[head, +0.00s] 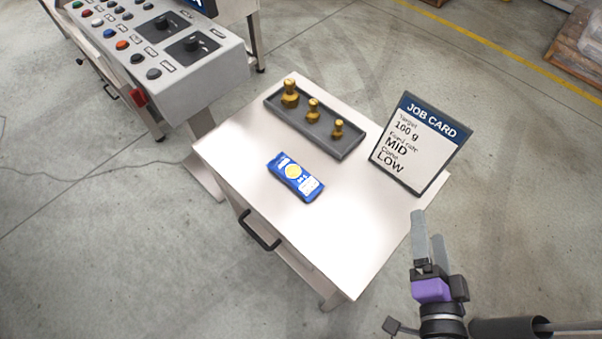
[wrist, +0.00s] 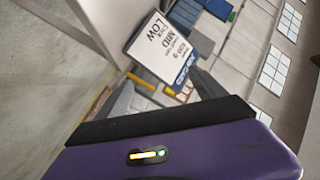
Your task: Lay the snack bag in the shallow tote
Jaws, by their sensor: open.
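The snack bag (head: 296,177) is a blue packet with a yellow round mark and a white label. It lies flat on a small white table (head: 345,235) in the head view. I see nothing in either view that is clearly the shallow tote. My gripper (head: 428,232) is beside the table's right edge, to the right of the bag and apart from it. Its two fingers are apart with nothing between them. In the wrist view the gripper (wrist: 165,95) points toward the job card, and the bag is not visible.
A shallow dark grey tray (head: 337,152) with three brass weights stands behind the bag. A job card (head: 420,143) stands upright at the table's right; it also shows in the wrist view (wrist: 160,50). A control panel (head: 180,85) is at upper left. Open concrete floor surrounds the table.

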